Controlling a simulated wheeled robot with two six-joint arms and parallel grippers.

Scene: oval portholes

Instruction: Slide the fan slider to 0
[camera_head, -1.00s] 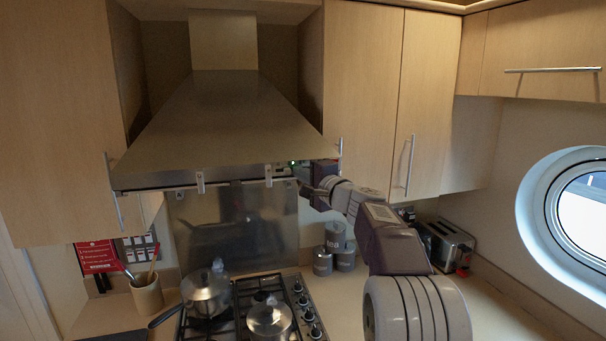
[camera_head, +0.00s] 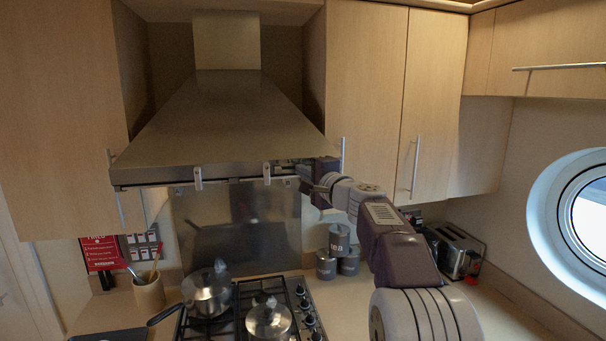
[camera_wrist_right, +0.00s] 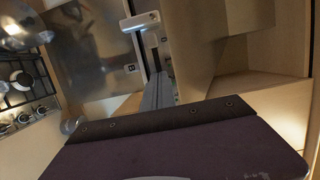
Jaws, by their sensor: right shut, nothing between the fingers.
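The range hood (camera_head: 215,125) hangs over the stove, and its front lower edge carries small metal clips. The fan slider cannot be made out clearly; the right part of that edge is partly covered by my right gripper. My right gripper (camera_head: 306,186) is shut and empty, close to the edge's right end. I cannot tell whether it touches the hood. In the right wrist view a narrow grey part (camera_wrist_right: 158,93) stands above my purple wrist housing, near a pale bracket (camera_wrist_right: 140,20). My left gripper is not in view.
Below the hood, pots (camera_head: 268,318) stand on the gas stove (camera_head: 240,325). Grey canisters (camera_head: 326,265) and a toaster (camera_head: 455,250) are on the counter at right. A wall cupboard (camera_head: 365,100) borders the hood's right side. A utensil pot (camera_head: 149,294) stands at left.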

